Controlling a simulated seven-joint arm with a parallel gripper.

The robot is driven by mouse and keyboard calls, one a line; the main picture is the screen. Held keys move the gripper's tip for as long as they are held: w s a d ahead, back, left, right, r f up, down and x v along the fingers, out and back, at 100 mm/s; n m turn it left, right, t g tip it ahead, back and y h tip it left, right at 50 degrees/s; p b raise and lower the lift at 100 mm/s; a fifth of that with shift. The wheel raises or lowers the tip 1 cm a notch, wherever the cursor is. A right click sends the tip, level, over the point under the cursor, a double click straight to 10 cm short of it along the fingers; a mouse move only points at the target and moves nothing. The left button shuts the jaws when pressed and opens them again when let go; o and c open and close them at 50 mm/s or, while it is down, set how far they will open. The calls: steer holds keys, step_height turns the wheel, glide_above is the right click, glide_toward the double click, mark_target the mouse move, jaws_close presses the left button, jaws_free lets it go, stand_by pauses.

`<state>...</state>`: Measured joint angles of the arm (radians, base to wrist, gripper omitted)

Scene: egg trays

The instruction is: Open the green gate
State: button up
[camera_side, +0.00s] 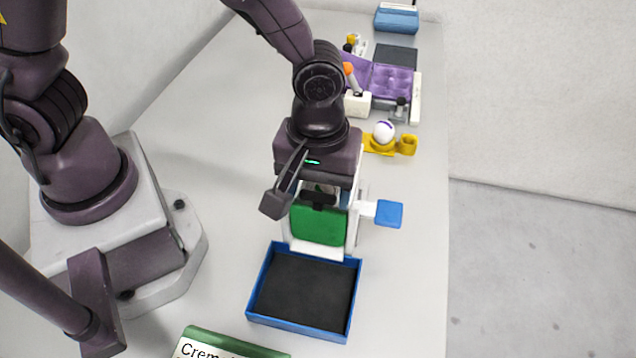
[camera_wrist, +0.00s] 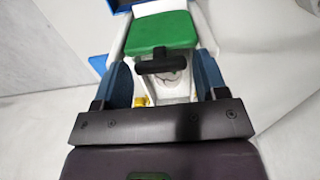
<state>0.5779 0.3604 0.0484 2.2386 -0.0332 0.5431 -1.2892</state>
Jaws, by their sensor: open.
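The green gate (camera_side: 318,225) is a green panel across the front of a white frame, above a blue-rimmed tray. It looks lowered, its lower edge close to the white sill. A black handle (camera_side: 318,200) is on its top edge. My gripper (camera_side: 320,188) is above the frame, pointing down; its fingers are largely hidden in the side view. In the wrist view, my gripper (camera_wrist: 161,72) is open, with blue fingers either side of the black handle (camera_wrist: 165,62) and the green gate (camera_wrist: 161,32) beyond. I cannot tell whether they touch the handle.
The blue tray (camera_side: 256,290) with a dark floor lies in front of the gate. A blue paddle (camera_side: 389,213) sticks out right of the frame. A white ball with a purple mark (camera_side: 384,132) rests on a yellow holder (camera_side: 408,146) behind. A labelled green-edged box (camera_side: 235,342) stands in front.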

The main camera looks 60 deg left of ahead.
steer(key=shift+c, duration=0.5)
steer(key=c, duration=0.9)
step_height(320, 180, up, 8)
steer(key=shift+r, duration=0.2)
steer(key=o, duration=1)
step_height(320, 180, up, 13)
